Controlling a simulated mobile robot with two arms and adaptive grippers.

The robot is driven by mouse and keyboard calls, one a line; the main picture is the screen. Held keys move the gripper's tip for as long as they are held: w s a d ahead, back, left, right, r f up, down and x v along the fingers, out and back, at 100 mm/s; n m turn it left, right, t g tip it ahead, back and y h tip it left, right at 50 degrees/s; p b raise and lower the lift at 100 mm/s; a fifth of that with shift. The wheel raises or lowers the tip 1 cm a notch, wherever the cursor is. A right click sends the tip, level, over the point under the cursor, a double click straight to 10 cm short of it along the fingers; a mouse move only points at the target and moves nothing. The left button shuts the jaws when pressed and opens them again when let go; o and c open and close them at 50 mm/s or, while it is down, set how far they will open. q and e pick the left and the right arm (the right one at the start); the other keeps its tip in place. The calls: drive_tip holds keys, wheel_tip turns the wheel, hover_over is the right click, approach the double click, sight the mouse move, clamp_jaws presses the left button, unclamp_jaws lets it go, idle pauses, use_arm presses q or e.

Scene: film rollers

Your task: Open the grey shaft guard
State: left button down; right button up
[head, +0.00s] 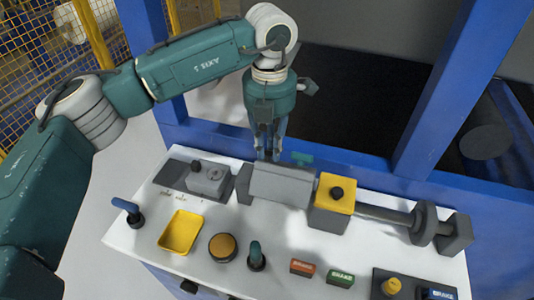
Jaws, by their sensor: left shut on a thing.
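The grey shaft guard (282,184) is a box-shaped cover on the white console, at the left end of the shaft line. It looks lowered over the shaft. My left gripper (268,156) comes down from above at the guard's back edge. Its fingers are shut on the guard there, though the exact grip point is partly hidden and hard to make out. The bare shaft (385,213) shows to the right, beyond a yellow block (335,194) with a black knob. My right gripper is not in view.
The white console (125,240) carries a yellow tray (181,231), an orange button (222,247), a blue lever (128,208), a teal lever (256,256) and labelled blocks in front. A grey disc (425,222) sits on the shaft. Blue frame posts (440,85) stand behind.

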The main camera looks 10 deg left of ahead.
use_arm(q)
drive_tip(key=shift+w+f, duration=0.2)
idle(0.3)
drive_tip(key=c, duration=1.8)
unclamp_jaws()
drive_tip(key=shift+o, duration=1.1)
drive_tip(key=shift+w+f, duration=0.15)
drive_tip(key=shift+w+d+f, duration=0.1)
drive_tip(key=shift+w, duration=0.15)
drive_tip(key=shift+s+r, duration=0.15)
drive_tip(key=shift+r, duration=0.3)
wheel_tip(320, 180, up, 11)
drive_tip(key=shift+w, duration=0.2)
